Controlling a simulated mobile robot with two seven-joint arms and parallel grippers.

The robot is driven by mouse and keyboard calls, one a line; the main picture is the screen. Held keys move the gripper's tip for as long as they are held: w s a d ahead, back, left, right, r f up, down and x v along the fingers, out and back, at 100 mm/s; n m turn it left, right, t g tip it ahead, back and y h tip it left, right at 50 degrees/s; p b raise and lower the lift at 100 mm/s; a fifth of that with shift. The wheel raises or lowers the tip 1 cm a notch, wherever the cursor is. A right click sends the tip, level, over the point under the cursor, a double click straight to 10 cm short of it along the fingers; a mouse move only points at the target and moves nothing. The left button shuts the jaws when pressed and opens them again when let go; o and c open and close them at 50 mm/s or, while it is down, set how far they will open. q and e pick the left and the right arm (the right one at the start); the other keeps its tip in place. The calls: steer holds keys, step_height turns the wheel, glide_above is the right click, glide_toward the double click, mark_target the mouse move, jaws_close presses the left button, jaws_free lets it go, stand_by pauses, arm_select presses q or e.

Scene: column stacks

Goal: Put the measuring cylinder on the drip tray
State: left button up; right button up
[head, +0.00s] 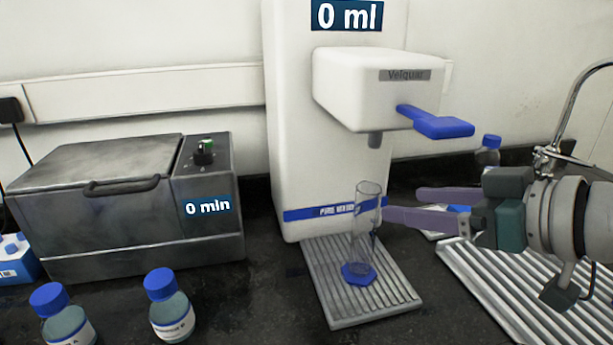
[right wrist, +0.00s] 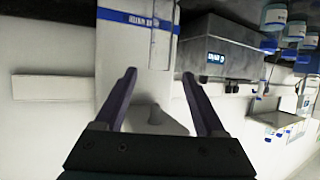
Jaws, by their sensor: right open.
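The measuring cylinder (head: 366,232) is clear with a blue foot. It stands upright on the ribbed grey drip tray (head: 398,298) under the spout of the white water dispenser (head: 290,130). My right gripper (head: 402,202) is open and empty, just right of the cylinder's upper part, its fingers pointing left. The fingers look apart from the cylinder, though one tip is close to it in the picture. In the right wrist view the open fingers (right wrist: 159,80) have the dispenser beyond them; a faint clear outline there may be the cylinder. My left gripper is not in view.
A grey lidded bath (head: 110,215) stands at left. Two blue-capped bottles (head: 171,310) (head: 68,318) stand at front left. A ribbed draining rack (head: 490,290) lies at right, below my right arm. A blue lever (head: 440,125) juts out above the gripper. Dark bench between bottles and tray is clear.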

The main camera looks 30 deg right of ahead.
steer(key=s+a+f+g+h, duration=0.1)
steer(key=s+a+f+g, duration=0.2)
steer(key=s, duration=0.6)
steer(key=s+a+f+g, duration=0.4)
steer(key=s+a+g, duration=0.2)
steer(key=s+a, duration=0.2)
steer(key=shift+s+f+g+h, duration=0.2)
steer(key=shift+s+g+h, duration=0.1)
steer(key=shift+s+h, duration=0.1)
